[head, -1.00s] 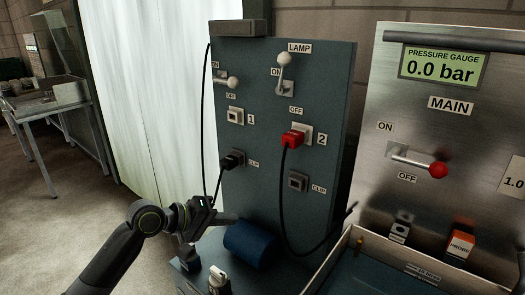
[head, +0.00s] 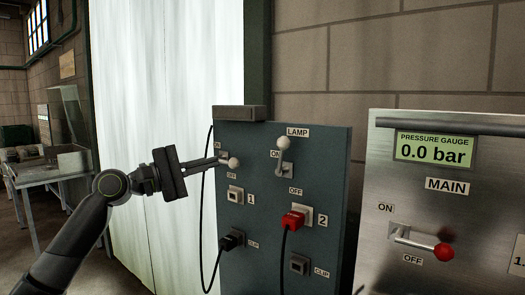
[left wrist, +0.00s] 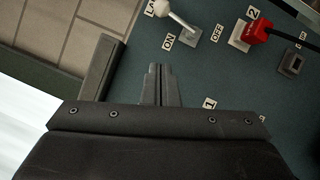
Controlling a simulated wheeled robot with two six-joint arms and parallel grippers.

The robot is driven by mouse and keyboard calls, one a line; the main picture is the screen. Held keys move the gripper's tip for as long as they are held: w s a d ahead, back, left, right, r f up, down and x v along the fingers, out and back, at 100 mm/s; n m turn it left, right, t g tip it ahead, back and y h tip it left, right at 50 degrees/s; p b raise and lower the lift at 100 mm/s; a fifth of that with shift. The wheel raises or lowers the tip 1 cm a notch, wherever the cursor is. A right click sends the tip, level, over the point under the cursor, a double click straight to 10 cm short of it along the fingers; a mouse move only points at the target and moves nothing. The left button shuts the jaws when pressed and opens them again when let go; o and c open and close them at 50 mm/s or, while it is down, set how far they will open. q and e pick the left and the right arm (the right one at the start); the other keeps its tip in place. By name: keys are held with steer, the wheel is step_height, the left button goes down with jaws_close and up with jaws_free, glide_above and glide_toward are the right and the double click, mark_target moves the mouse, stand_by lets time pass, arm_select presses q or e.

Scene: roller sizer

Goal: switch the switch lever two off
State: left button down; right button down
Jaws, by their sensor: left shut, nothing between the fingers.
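Switch lever two (head: 283,150) is the right-hand lever on the blue-grey panel (head: 265,215), under the LAMP label. Its pale knob points up, towards the ON label. It also shows at the top of the left wrist view (left wrist: 177,16). Switch lever one (head: 233,162) is to its left, with its round knob towards the right. My left gripper (head: 219,160) is shut and empty, with its fingertips close to lever one's knob in the head view; I cannot tell whether they touch. Its fingers also show in the left wrist view (left wrist: 160,75), apart from lever two. My right gripper is not in view.
A red plug (head: 292,220) and a black plug (head: 230,241) with hanging cables are lower on the panel. A steel panel with a red-knobbed main lever (head: 444,252) and a gauge reading 0.0 bar (head: 435,147) stands at the right. A white curtain (head: 165,90) hangs behind my left arm.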

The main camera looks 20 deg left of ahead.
arm_select(q)
steer(key=p, duration=0.7)
glide_toward(281, 156)
steer(key=w+d+r, duration=0.3)
steer(key=w, duration=0.2)
steer(key=shift+w+r, duration=0.1)
steer(key=shift+w, duration=0.1)
steer(key=shift+w+d, duration=0.1)
steer(key=shift+w, duration=0.05)
